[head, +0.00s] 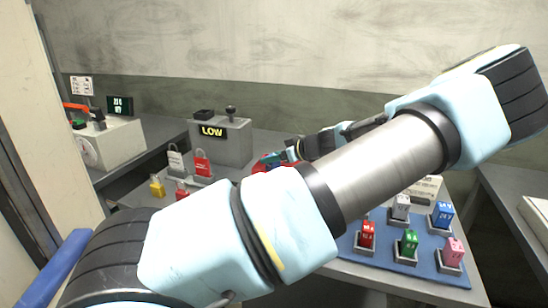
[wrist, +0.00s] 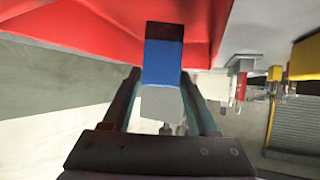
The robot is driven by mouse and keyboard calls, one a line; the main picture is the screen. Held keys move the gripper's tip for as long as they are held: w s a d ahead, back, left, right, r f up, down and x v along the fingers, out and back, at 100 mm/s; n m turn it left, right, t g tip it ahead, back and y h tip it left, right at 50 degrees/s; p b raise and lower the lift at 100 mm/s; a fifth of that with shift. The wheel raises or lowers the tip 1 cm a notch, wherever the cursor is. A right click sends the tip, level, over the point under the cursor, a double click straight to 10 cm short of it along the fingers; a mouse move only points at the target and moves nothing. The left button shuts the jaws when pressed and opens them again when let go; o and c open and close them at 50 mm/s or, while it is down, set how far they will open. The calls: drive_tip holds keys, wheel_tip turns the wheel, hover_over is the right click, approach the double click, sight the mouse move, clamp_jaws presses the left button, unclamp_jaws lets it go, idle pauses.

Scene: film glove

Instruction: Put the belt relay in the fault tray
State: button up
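My gripper (wrist: 160,78) has its two fingers on either side of a blue-and-grey relay block (wrist: 162,65) with a dark far end. It appears shut on the block; no label on it is readable. Just beyond the block in the wrist view is a large red surface (wrist: 70,22), which looks like the fault tray. In the head view, my gripper (head: 300,149) is beyond my arm, by a partly hidden red tray (head: 265,163). Whether the block touches the tray cannot be told.
A blue mat (head: 430,258) at right holds several coloured relays in sockets. A grey box reading LOW (head: 222,148) stands behind the tray. Red (head: 203,164) and grey (head: 176,160) padlock-shaped pieces stand at left. My arm hides the table's middle.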

drive_tip(key=shift+o, duration=1.3)
drive_tip(key=shift+r, duration=0.1)
drive_tip(key=b+v, duration=0.4)
drive_tip(key=v, duration=0.8)
